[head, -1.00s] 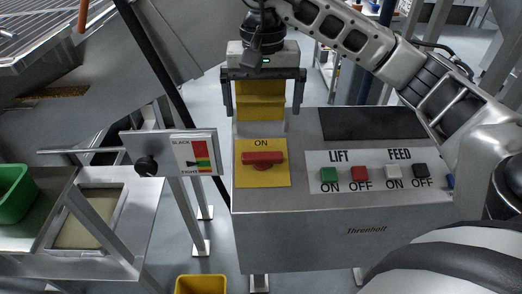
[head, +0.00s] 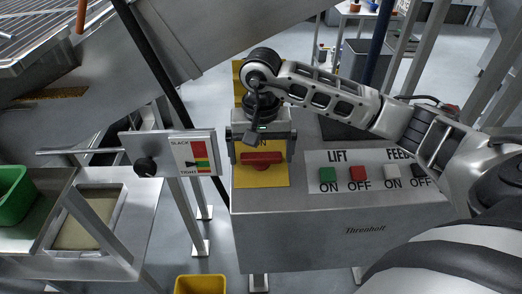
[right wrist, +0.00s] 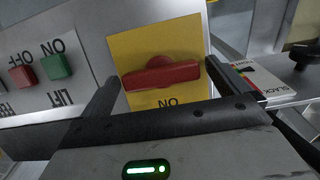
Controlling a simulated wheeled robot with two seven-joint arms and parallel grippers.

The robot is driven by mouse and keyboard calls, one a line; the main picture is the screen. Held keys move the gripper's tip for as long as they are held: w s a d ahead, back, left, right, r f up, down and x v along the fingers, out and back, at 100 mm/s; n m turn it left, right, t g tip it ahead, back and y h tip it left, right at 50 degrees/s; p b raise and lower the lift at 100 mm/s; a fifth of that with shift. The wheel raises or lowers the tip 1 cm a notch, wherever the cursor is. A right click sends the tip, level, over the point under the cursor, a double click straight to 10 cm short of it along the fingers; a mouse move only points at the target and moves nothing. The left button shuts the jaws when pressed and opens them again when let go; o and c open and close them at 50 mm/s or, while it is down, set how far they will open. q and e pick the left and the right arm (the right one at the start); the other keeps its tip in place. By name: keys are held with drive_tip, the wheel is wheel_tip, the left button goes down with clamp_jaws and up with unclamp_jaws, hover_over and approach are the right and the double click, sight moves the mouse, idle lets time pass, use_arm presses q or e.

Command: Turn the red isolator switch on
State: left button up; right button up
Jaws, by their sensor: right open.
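The red isolator switch (head: 262,158) sits on a yellow plate (head: 280,178) on the left of the grey control box. Its handle lies crosswise, roughly level, below the word ON. It also shows in the right wrist view (right wrist: 160,77), where the plate's lettering is upside down. My right gripper (head: 263,155) is open and empty, above the plate and partly covering the ON label. In the right wrist view its fingers (right wrist: 163,85) are spread on either side of the handle. Whether they touch it I cannot tell. My left gripper is not in view.
LIFT and FEED buttons, among them a green one (head: 328,174) and a red one (head: 358,173), sit right of the switch. A SLACK/TIGHT gauge panel (head: 150,140) with a black knob stands left. A yellow bin (head: 200,284) is on the floor below.

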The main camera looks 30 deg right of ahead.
drive_tip(key=c, duration=0.9)
